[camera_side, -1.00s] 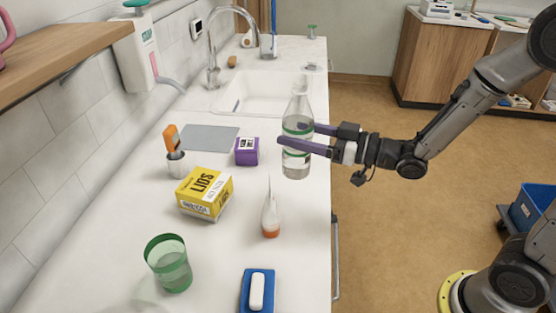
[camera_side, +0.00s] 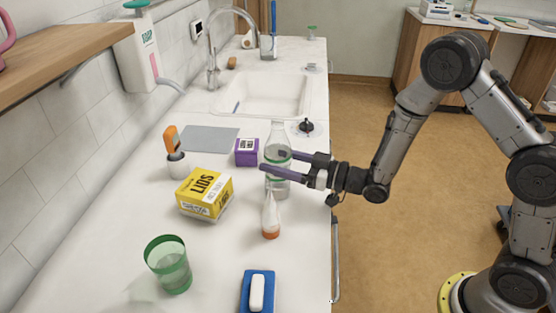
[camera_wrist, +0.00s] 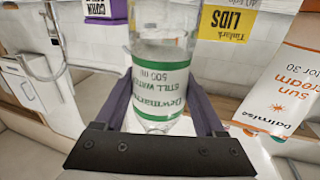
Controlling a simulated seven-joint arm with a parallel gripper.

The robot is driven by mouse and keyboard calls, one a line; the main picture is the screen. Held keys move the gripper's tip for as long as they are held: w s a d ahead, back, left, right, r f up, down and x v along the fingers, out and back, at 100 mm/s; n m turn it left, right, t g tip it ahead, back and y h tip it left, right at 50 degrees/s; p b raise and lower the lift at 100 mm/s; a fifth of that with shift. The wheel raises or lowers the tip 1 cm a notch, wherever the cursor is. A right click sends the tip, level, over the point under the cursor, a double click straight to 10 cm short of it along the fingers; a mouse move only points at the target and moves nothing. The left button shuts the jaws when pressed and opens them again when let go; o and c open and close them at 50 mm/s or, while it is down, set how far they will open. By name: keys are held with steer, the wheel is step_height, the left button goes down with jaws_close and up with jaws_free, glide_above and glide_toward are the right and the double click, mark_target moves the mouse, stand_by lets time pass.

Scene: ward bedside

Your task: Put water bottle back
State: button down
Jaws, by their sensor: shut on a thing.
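The clear water bottle (camera_side: 278,150) with a green and white label is upright over the counter, right of the purple box. My gripper (camera_side: 276,164) is shut on it, with a purple finger on either side.
The yellow lids box (camera_side: 205,192) and purple box (camera_side: 247,152) stand to the left. A cup with an orange-handled item (camera_side: 175,160), a grey mat (camera_side: 205,138), a green glass (camera_side: 170,268) and a blue soap tray (camera_side: 246,290) are also on the counter. The sink (camera_side: 262,95) lies behind.

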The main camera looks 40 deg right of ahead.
jaws_free()
steer(key=shift+f, duration=0.1)
steer(key=shift+s, duration=0.1)
steer(key=v, duration=1.1)
steer(key=shift+s+d, duration=0.25)
steer(key=shift+s, duration=0.1)
steer(key=shift+w, duration=0.1)
